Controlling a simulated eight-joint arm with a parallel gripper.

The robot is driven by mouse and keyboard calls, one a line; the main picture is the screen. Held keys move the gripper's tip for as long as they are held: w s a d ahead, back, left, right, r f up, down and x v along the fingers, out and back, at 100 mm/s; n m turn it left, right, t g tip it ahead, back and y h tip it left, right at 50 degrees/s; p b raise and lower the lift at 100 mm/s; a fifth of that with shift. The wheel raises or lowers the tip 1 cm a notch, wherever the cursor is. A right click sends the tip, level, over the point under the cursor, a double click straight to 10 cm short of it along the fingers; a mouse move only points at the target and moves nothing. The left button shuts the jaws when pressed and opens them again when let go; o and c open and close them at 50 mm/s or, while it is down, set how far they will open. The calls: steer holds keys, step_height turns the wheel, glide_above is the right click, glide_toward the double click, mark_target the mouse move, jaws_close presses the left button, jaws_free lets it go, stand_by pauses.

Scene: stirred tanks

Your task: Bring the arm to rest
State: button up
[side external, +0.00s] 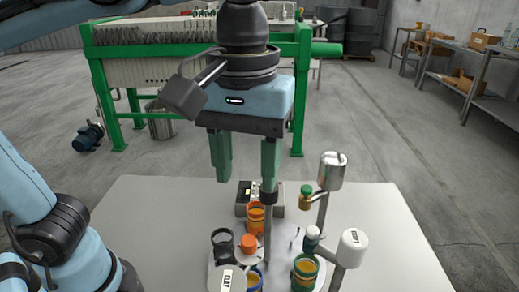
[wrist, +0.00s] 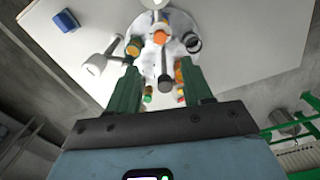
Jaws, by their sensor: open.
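My gripper (side external: 246,188) hangs over the white table with its two green fingers spread apart and nothing between them. In the wrist view its fingers (wrist: 158,72) are also apart, with the stirred-tank group beyond them. The group stands on a round pale base: an orange cup (side external: 256,218), a black cup (side external: 222,245), a green-banded cup (side external: 304,272) and a partly hidden blue cup (side external: 254,279). Grey-white stirrer heads (side external: 333,171) sit on posts around them. The right finger overlaps the group in the side view; I cannot tell the clearance.
A small instrument box (side external: 277,204) stands behind the cups. A blue block (wrist: 66,20) lies on the table (side external: 140,215) in the wrist view. The table's left part is clear. A green-framed press (side external: 150,55) and shelves (side external: 465,75) stand beyond the table.

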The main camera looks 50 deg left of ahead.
steer(key=w+a+f+m+t, duration=0.3)
steer(key=a+f, duration=0.4)
steer(key=a, duration=0.1)
steer(key=w+a+f+m+t, duration=0.3)
steer(key=a+f+t, duration=0.1)
steer(key=a+f, duration=0.3)
steer(key=shift+w+a, duration=0.4)
steer(key=shift+a, duration=0.65)
